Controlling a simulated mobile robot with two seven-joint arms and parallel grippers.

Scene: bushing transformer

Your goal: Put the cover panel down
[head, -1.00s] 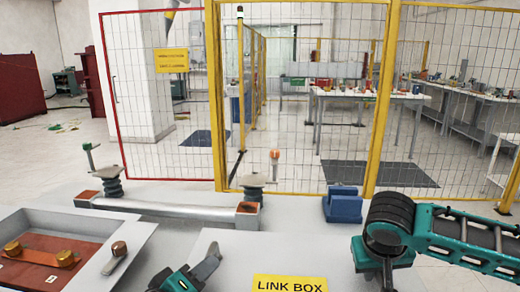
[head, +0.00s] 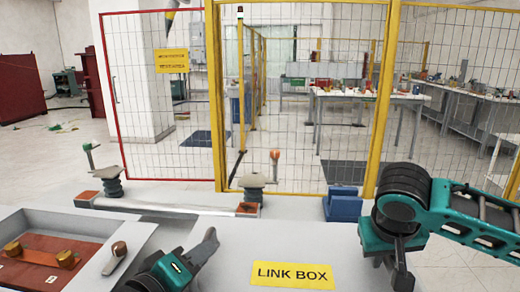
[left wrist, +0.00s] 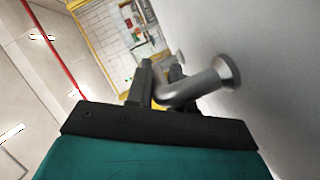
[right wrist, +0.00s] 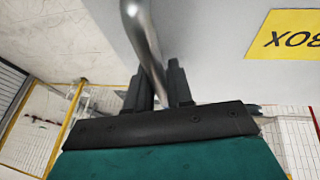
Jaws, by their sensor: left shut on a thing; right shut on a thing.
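The cover panel (head: 270,245) is a flat grey plate with a yellow LINK BOX label (head: 292,274), at the bottom centre of the head view. My left gripper (head: 206,250) is at its left side. In the left wrist view the fingers (left wrist: 158,85) are shut on a bent metal handle (left wrist: 205,85) fixed to the panel. My right gripper (head: 400,275) is at its right side. In the right wrist view the fingers (right wrist: 158,85) are shut on the other handle (right wrist: 140,30). The panel's lower edge is out of the head view.
An open metal box (head: 90,225) with a reddish base and brass bolts lies at the left. Behind are a bar with insulators (head: 165,207) and a blue block (head: 343,205) on the grey surface. A yellow-framed mesh fence (head: 290,130) stands beyond.

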